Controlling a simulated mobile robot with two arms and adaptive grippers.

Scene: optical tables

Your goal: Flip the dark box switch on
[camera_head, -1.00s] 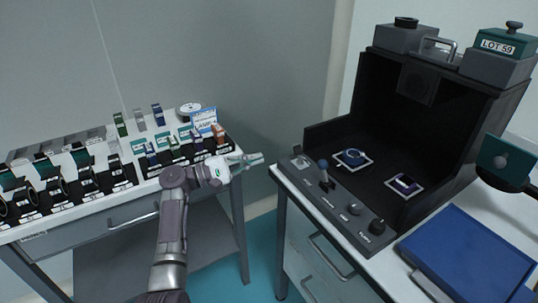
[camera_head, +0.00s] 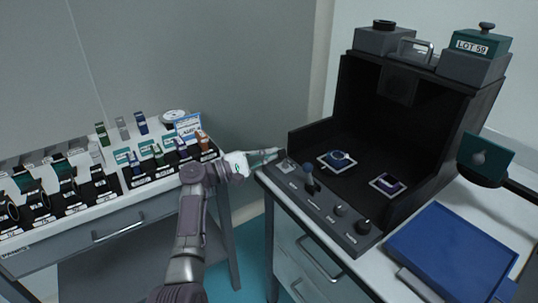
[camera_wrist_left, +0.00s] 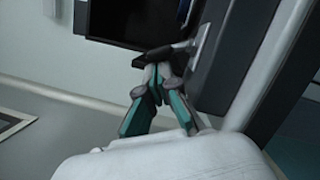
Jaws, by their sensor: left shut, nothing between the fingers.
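The dark box (camera_head: 400,125) stands open-fronted on the right table, with a grey control panel (camera_head: 325,208) along its front. At the panel's left end is a toggle switch on a light plate (camera_head: 286,166). In the left wrist view its dark lever (camera_wrist_left: 165,53) sticks out from the light plate (camera_wrist_left: 203,37). My left gripper (camera_head: 277,153) is shut and empty, its tips right beside the switch. In the wrist view the fingertips (camera_wrist_left: 157,75) are at the lever; I cannot tell whether they touch it. My right gripper is not in view.
Two small mounted items sit inside the box. A blue tray (camera_head: 450,255) lies to the right. The left table (camera_head: 125,205) holds racks of straps. A floor gap separates the tables.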

